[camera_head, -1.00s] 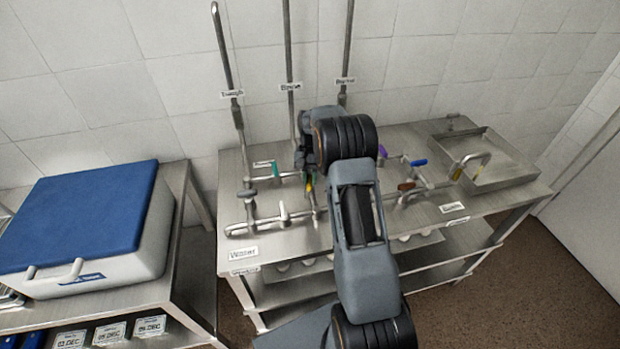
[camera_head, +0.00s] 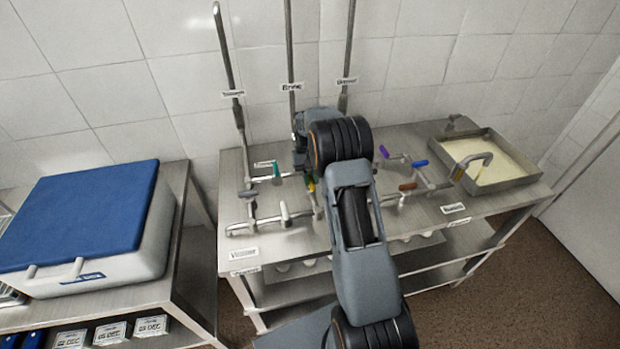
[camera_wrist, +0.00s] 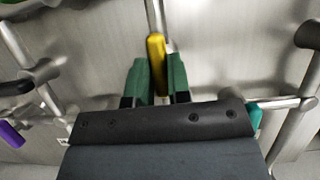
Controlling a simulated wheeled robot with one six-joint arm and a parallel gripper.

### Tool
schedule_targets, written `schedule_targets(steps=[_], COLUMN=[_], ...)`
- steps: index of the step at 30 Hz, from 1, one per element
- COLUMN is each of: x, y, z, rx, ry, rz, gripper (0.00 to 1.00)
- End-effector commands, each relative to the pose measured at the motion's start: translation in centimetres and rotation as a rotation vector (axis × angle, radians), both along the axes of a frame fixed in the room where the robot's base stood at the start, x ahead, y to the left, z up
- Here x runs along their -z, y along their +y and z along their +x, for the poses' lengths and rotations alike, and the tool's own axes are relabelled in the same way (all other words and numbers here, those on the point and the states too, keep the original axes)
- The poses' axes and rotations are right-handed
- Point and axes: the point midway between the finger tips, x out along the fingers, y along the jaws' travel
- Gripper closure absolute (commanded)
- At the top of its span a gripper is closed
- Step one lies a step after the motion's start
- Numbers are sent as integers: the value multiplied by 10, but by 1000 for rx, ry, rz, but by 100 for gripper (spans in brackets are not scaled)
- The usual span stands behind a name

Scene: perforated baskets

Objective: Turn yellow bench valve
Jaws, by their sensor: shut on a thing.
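The yellow valve handle (camera_wrist: 157,62) stands between the two green fingertips of my gripper (camera_wrist: 158,75) in the wrist view. My gripper is shut on it. In the head view a small bit of the yellow handle (camera_head: 310,185) shows beneath my gripper, beside the metal pipework on the bench (camera_head: 340,218). My arm hides most of the valve and the fingers there. The tray (camera_head: 515,185) at the right end of the bench holds a pale yellowish liquid under a curved spout (camera_head: 474,160).
Teal (camera_head: 277,170), white (camera_head: 285,213), purple (camera_head: 386,152), blue (camera_head: 420,163) and brown (camera_head: 407,186) handles sit on nearby pipes. Tall vertical pipes (camera_head: 228,80) rise behind. A blue-lidded box (camera_head: 80,210) stands on a separate table at left.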

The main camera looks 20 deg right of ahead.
Motion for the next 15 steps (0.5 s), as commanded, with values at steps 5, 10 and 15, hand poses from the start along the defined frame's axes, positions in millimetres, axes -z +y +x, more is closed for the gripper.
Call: schedule_targets(steps=[5, 10, 15], x=[-1, 0, 0], y=[0, 0, 0], z=[1, 1, 0], rx=[-3, -2, -1], ry=[-4, -2, -1], rz=[-1, -1, 0], gripper=[81, 65, 56])
